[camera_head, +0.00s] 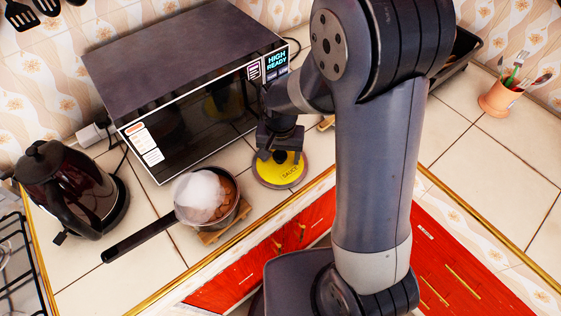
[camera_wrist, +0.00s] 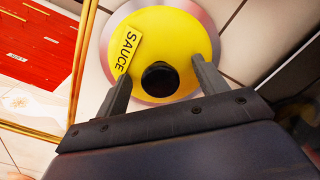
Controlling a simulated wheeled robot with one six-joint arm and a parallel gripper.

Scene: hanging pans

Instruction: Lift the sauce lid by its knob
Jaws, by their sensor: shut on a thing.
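The sauce lid (camera_head: 267,174) is a yellow disc with a metal rim and a SAUCE label, in front of the microwave. In the wrist view, the lid (camera_wrist: 187,32) fills the upper middle. Its round black knob (camera_wrist: 160,79) sits between the two fingers of my gripper (camera_wrist: 163,80). My gripper (camera_head: 279,158) is over the lid in the head view and shut on the lid at its knob, though the exact contact is hard to see. I cannot tell whether the lid touches the counter.
A steaming saucepan (camera_head: 232,219) stands on a wooden trivet (camera_head: 225,229) left of the lid, its handle (camera_head: 137,238) pointing left. The microwave (camera_head: 190,130) is close behind. A kettle (camera_head: 70,195) stands far left. The counter's front edge (camera_head: 300,197) is near the lid.

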